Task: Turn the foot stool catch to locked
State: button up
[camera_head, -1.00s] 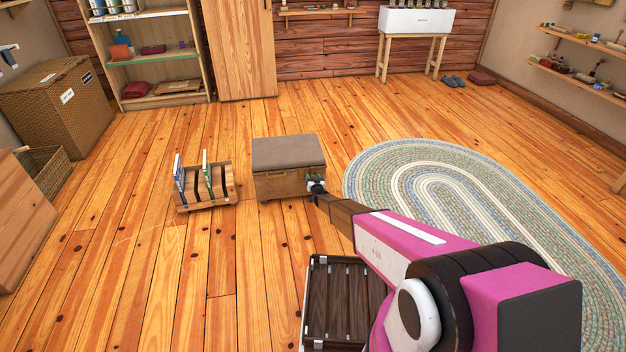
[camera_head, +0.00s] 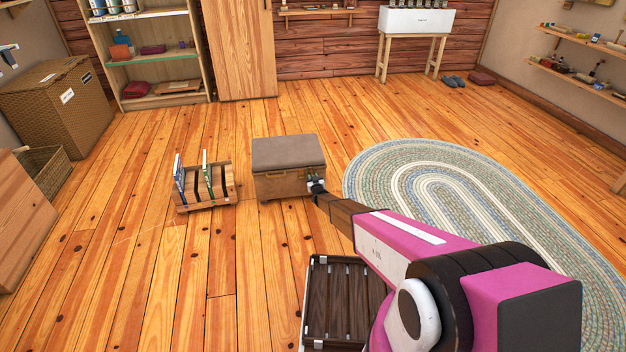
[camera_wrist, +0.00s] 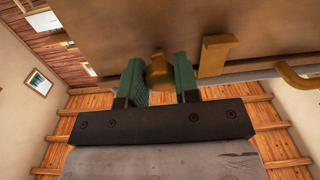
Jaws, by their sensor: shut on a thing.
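The foot stool (camera_head: 282,185) is a wooden box with a grey-brown padded top, standing on the floor in the middle of the head view. My gripper (camera_head: 316,187) is at the right end of its front face. In the wrist view, the stool's wooden face (camera_wrist: 130,30) fills the top. My gripper (camera_wrist: 159,80) has its two green fingers on either side of a brass-coloured catch knob (camera_wrist: 159,68) and is shut on it. A brass bracket (camera_wrist: 215,52) sits to the right of the knob. The catch's marking, if any, is not readable.
A wooden rack with upright books (camera_head: 207,187) stands just left of the stool. An oval braided rug (camera_head: 400,155) lies to the right. A dark slatted crate (camera_head: 345,300) is in front, beside my arm. Open floor lies behind the stool.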

jog(key=n, duration=1.1)
jog(key=shift+h, duration=0.3)
jog(key=shift+n, duration=1.8)
jog(key=o, duration=0.9)
jog(key=shift+a, duration=0.1)
jog(key=shift+s, duration=0.1)
